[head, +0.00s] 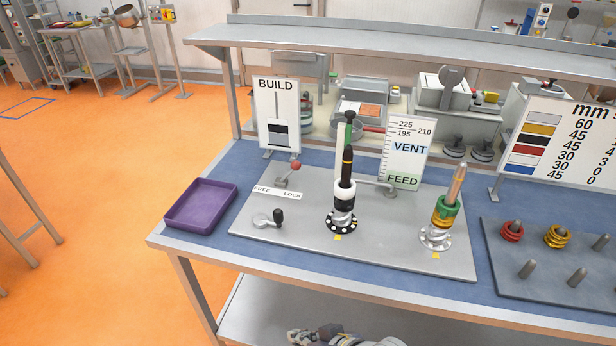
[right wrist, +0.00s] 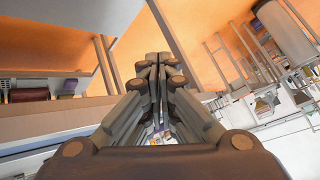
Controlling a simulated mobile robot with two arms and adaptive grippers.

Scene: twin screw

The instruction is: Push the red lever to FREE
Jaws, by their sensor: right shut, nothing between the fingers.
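The red lever (head: 295,166) has a red ball knob on a thin grey stem. It stands on the grey plate behind a white label (head: 277,193) reading FREE at the left and LOCK at the right. Its stem tilts right, toward the LOCK side. My right gripper (head: 300,336) is low at the bottom edge of the head view, in front of the table and well away from the lever. In the right wrist view the gripper (right wrist: 158,60) has its fingers together and empty. My left gripper is not in view.
On the plate (head: 300,236) stand a black-handled crank (head: 278,216), a post with black and white rings (head: 344,200) and a post with green and yellow rings (head: 445,212). A purple tray (head: 201,205) lies left. A BUILD sign (head: 276,105) stands behind the lever.

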